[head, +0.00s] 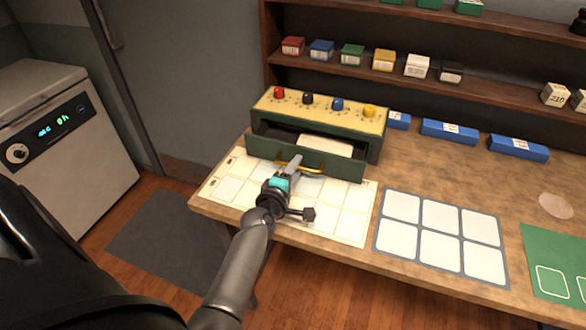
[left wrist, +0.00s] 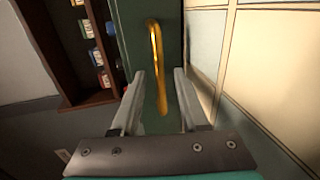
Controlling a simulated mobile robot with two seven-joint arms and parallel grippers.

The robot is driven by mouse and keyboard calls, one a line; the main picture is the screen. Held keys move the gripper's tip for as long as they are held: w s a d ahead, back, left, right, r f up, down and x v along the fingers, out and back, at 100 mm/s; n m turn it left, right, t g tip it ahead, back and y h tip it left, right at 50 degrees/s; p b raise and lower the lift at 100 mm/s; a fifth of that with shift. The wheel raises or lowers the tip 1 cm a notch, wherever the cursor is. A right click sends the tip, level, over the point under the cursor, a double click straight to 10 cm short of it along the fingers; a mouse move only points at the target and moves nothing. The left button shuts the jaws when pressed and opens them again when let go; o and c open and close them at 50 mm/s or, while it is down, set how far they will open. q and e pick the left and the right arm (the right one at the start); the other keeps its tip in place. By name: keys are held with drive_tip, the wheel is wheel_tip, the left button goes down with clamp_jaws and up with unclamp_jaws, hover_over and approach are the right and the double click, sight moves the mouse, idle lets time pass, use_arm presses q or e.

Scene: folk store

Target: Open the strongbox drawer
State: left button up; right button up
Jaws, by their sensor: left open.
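The strongbox (head: 362,120) is a dark green box with a cream top bearing red, black, blue and yellow knobs. It stands on the wooden table. Its drawer (head: 344,169) is pulled out toward me, and a pale item (head: 325,144) lies inside. The drawer front has a gold bar handle (head: 312,169). My left gripper (head: 290,166) is at this handle. Contact cannot be told. My right gripper is not in view.
A cream grid sheet (head: 351,235) lies under the drawer and gripper. A grey mat with white cards (head: 379,246) and a green mat (head: 548,245) lie to the right. Blue boxes (head: 449,130) line the back. A shelf (head: 480,94) with small coloured boxes stands behind.

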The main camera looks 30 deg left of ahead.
use_arm(q)
drive_tip(key=shift+s+d+r, duration=0.1)
drive_tip(key=shift+s, duration=0.4)
drive_tip(key=p+v, duration=0.1)
drive_tip(key=v, duration=1.3)
drive_tip(key=shift+s+p, duration=0.1)
drive_tip(key=shift+p, duration=0.3)
drive_tip(key=shift+d, duration=0.1)
